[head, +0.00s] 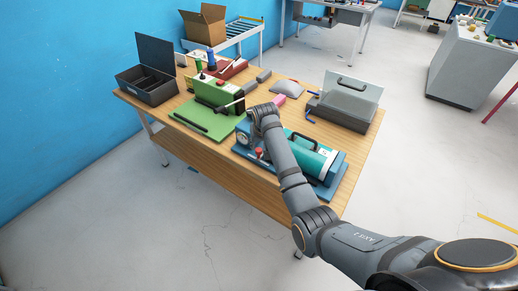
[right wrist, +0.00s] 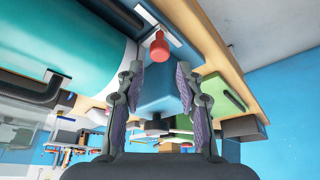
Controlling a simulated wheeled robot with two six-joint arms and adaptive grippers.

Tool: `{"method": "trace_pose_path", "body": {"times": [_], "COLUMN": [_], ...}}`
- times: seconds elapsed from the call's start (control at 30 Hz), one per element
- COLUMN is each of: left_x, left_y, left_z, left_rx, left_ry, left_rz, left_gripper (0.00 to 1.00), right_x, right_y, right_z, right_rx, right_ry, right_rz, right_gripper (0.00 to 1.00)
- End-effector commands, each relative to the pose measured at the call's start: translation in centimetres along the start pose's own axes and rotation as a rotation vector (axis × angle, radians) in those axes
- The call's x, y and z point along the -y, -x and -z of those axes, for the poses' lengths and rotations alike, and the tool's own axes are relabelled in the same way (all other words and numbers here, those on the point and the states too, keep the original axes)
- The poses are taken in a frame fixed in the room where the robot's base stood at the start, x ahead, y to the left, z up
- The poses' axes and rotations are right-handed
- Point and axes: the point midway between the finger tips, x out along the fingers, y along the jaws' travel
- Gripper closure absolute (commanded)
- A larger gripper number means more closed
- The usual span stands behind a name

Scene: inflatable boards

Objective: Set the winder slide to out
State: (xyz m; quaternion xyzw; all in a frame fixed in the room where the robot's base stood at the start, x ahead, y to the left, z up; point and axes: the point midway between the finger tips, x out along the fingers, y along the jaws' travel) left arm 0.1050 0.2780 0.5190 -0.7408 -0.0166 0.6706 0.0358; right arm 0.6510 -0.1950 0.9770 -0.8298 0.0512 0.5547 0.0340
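A blue machine base (head: 334,190) with a teal cylinder (head: 310,158) and a black handle stands at the table's front right. A red knob (head: 259,153) sits at its left end, near a round dial. In the right wrist view the red knob (right wrist: 158,48) stands on a pale slotted strip, beside the teal cylinder (right wrist: 60,45). I cannot tell for certain that this knob is the winder slide. My right gripper (right wrist: 160,72) is open and empty, its two fingers apart with the knob beyond their tips. My forearm hides part of the machine in the head view. My left gripper is out of view.
On the wooden table (head: 222,160) a green machine (head: 216,95) stands left of the teal one. An open black case (head: 150,88) is at the far left. A clear-lidded grey box (head: 347,100) is at the back right.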

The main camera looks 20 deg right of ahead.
Motion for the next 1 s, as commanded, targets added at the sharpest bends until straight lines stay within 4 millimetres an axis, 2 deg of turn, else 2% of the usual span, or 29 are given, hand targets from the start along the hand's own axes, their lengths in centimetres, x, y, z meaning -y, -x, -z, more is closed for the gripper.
{"method": "trace_pose_path", "body": {"times": [0.1,0.3,0.67,0.93,1.0], "left_x": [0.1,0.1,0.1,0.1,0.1], "left_y": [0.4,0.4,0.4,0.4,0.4], "left_z": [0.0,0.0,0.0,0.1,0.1], "left_rx": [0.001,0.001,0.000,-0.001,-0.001], "left_ry": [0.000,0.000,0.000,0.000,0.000], "left_rz": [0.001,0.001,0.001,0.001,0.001], "left_gripper": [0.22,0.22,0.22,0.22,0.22], "right_x": [-0.1,-0.1,-0.1,-0.1,-0.1], "right_y": [-2.5,-5.4,-6.2,-6.2,-6.2], "right_z": [0.0,0.0,0.0,0.0,0.0], "right_rx": [0.003,0.000,-0.002,-0.001,-0.001], "right_ry": [0.001,0.000,0.000,0.000,0.000], "right_rz": [-0.001,0.000,0.001,0.000,0.000], "right_gripper": [0.63,0.63,0.63,0.97,1.00]}}
